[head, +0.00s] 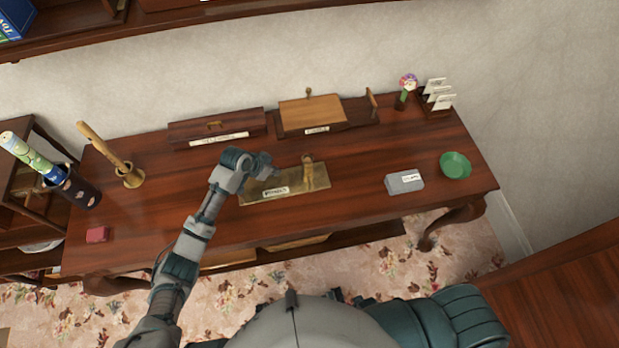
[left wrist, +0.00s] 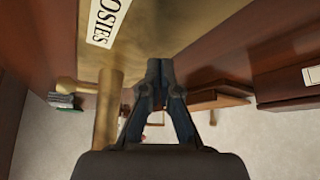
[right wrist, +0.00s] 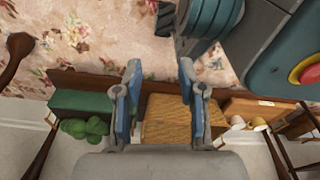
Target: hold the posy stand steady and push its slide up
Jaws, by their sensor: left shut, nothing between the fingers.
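The posy stand is a flat brass plate (head: 314,182) with a white label, lying on the wooden desk. A short upright brass post (head: 308,167), perhaps its slide, rises from the far part of the plate. My left gripper (head: 272,169) is shut and empty above the plate, left of the post and apart from it. In the left wrist view its closed fingertips (left wrist: 158,66) point at the brass plate (left wrist: 170,25), with the label reading "OSIES" and the post (left wrist: 107,110) to the left. My right gripper (right wrist: 160,67) is open and empty, low, facing the floor and lower shelf area.
The desk (head: 350,212) also holds a grey block (head: 403,184), a green bowl (head: 455,165), a red block (head: 97,234) and a brass mortar with pestle (head: 129,175). Wooden boxes (head: 217,127) line the back. A posy (head: 407,88) stands by a card rack (head: 434,102).

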